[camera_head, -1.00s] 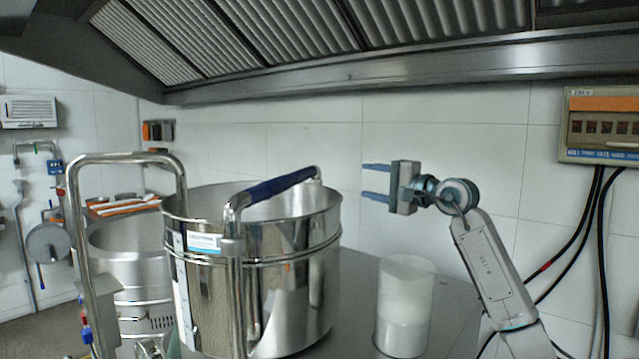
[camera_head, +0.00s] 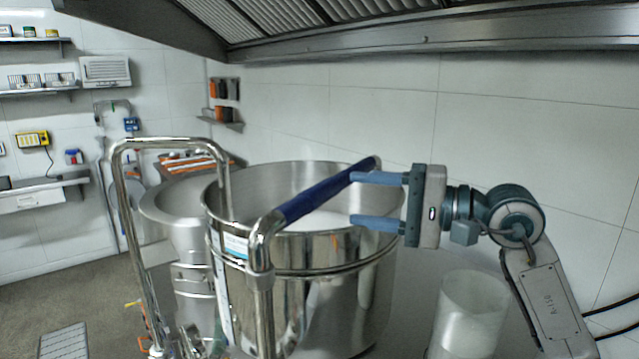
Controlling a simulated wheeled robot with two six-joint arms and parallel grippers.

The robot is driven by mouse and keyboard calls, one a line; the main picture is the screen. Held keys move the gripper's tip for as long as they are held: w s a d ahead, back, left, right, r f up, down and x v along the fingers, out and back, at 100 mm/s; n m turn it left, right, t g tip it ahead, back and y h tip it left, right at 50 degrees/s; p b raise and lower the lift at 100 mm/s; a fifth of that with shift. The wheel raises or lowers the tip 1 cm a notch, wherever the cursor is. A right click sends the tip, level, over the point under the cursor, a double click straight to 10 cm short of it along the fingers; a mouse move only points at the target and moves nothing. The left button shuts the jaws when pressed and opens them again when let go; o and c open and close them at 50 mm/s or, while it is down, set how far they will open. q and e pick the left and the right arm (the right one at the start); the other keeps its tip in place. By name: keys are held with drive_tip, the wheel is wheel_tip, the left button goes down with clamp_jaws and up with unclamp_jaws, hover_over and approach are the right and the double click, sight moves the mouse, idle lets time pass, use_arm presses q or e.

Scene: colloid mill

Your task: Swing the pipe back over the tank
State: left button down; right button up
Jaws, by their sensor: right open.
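A steel pipe with a blue sleeve (camera_head: 318,199) rises at the front of the steel tank (camera_head: 335,255), bends, and runs back and to the right. In the picture it crosses the open top of the tank. Its far end shows just beside the upper finger of my right gripper (camera_head: 352,200). That gripper is open and empty, its fingers pointing left, one above the other. The fingers overlap the tank's right rim in the picture; I cannot tell whether they touch the sleeve. My left gripper is not in view.
A second bent steel pipe (camera_head: 170,145) stands left of the tank, its short leg coming down at the tank's left rim. A smaller steel vessel (camera_head: 180,205) is behind it. A translucent white cylinder (camera_head: 470,315) stands below my right arm. A hood (camera_head: 420,40) hangs above.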

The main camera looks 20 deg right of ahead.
sight(330, 193)
drive_tip(key=p+x, duration=0.2)
drive_tip(key=x, duration=0.1)
drive_tip(key=shift+w+r, duration=0.15)
drive_tip(key=shift+r, duration=0.05)
drive_tip(key=p+x, duration=0.1)
drive_tip(key=x, duration=0.1)
drive_tip(key=shift+w+a+p, duration=0.2)
drive_tip(key=shift+a+p, duration=0.1)
drive_tip(key=shift+p, duration=0.1)
drive_tip(key=shift+p+x, duration=0.5)
drive_tip(key=shift+x, duration=0.45)
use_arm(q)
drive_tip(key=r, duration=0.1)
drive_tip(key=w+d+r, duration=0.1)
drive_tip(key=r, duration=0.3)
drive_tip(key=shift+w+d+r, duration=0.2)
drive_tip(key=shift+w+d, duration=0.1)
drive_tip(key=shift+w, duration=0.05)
use_arm(e)
drive_tip(key=shift+a+f, duration=0.1)
drive_tip(key=shift+f, duration=0.15)
drive_tip(key=shift+c, duration=0.4)
